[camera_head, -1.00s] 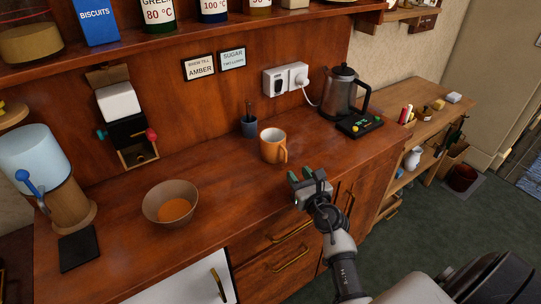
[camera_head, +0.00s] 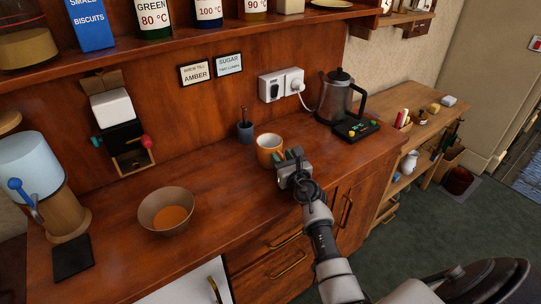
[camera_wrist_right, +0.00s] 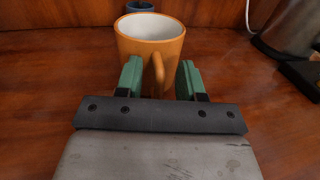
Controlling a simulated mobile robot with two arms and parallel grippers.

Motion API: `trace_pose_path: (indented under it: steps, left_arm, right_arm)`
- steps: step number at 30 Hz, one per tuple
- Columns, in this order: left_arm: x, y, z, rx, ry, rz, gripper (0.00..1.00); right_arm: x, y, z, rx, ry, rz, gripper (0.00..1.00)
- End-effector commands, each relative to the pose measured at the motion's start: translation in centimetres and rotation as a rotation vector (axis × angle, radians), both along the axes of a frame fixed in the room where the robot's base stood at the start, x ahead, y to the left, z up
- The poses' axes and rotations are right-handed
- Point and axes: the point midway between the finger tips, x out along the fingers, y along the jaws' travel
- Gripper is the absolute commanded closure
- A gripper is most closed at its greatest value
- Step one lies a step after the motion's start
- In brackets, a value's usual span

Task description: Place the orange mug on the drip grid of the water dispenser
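The orange mug (camera_head: 268,143) stands upright on the wooden counter, and it also shows in the right wrist view (camera_wrist_right: 150,42). My right gripper (camera_head: 288,155) is at the mug's near side. In the right wrist view its two green fingers (camera_wrist_right: 158,80) are apart, with the mug's handle between them. A gap shows on both sides of the handle. The water dispenser (camera_head: 38,180) stands at the far left, with a blue lever tap. A flat black drip grid (camera_head: 73,257) lies in front of it, empty. My left gripper is not in view.
A bowl with orange contents (camera_head: 167,210) sits between the dispenser and the mug. A dark blue cup (camera_head: 245,131) stands behind the mug. A kettle (camera_head: 337,97) on a black base is to the right. A shelf with canisters runs above.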

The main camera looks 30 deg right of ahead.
Motion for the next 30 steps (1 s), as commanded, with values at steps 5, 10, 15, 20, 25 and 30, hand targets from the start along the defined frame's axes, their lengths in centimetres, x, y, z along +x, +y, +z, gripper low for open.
trace_pose_path:
  steps: [5, 10, 15, 20, 25, 30]
  left_arm:
    - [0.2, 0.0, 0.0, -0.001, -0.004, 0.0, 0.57]
    - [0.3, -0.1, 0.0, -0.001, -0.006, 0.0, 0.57]
    - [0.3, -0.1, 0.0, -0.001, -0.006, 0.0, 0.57]
    - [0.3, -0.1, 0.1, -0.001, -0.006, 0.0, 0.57]
    - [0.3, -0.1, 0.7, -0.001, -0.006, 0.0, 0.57]
    - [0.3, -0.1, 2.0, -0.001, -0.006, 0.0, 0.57]
  right_arm:
    - [0.0, 0.0, 0.0, 0.0, 0.0, 0.0, 0.88]
    - [0.0, 0.0, 0.0, 0.0, 0.001, 0.0, 1.0]
    - [0.0, 0.0, 0.1, 0.0, -0.002, -0.001, 1.0]
    - [0.0, 0.0, 0.2, 0.0, -0.002, -0.001, 1.0]
    - [0.0, 0.0, 1.2, 0.002, -0.004, -0.001, 1.0]
    - [0.0, 0.0, 3.6, 0.001, -0.006, 0.0, 1.0]
